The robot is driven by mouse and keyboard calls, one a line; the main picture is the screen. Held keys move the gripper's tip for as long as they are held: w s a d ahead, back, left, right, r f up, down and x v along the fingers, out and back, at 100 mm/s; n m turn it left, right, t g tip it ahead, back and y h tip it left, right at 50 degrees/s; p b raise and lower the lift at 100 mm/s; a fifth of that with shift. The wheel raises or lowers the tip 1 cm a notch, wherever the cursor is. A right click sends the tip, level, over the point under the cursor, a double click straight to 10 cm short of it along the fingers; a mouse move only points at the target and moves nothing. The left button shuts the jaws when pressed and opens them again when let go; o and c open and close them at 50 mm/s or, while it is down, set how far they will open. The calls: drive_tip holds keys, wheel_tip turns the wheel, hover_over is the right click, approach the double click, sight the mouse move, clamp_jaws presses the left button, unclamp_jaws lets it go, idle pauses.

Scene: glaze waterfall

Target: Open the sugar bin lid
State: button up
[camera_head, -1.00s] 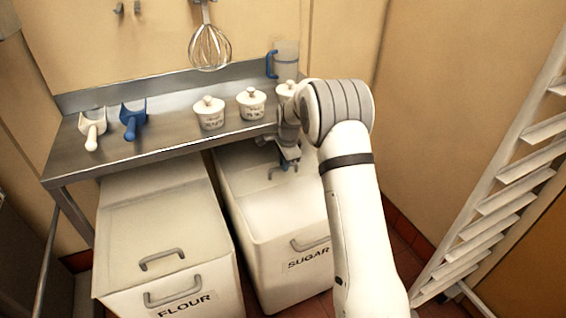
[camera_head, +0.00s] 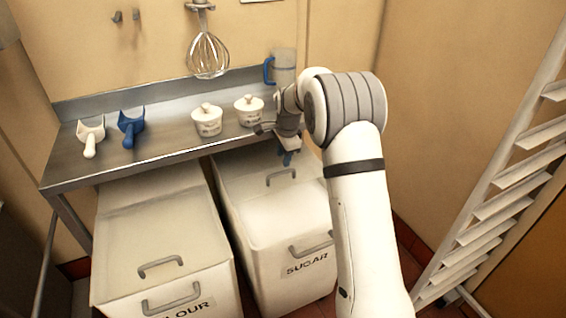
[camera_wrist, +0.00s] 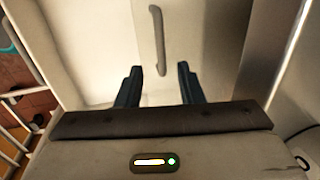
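The white sugar bin (camera_head: 262,262), labelled SUGAR, stands right of the flour bin. Its lid handle (camera_head: 282,178) sits far back, near the shelf edge, and the front part of the bin top shows a smooth white surface (camera_head: 285,215), which looks like sugar in the opening. My gripper (camera_head: 287,157) is above and behind the handle, under the shelf edge. In the wrist view my gripper (camera_wrist: 159,82) has its two dark blue fingers apart with nothing between them. The grey handle (camera_wrist: 157,40) lies just beyond the fingertips, apart from them.
The flour bin (camera_head: 150,225) stands at the left, its lid handle near the front. A steel shelf (camera_head: 165,145) above the bins holds two scoops, lidded white pots and a jug (camera_head: 284,68). A white slatted rack (camera_head: 500,210) stands at the right.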

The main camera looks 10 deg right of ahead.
drive_tip(key=shift+s+r, duration=0.1)
drive_tip(key=shift+r, duration=0.3)
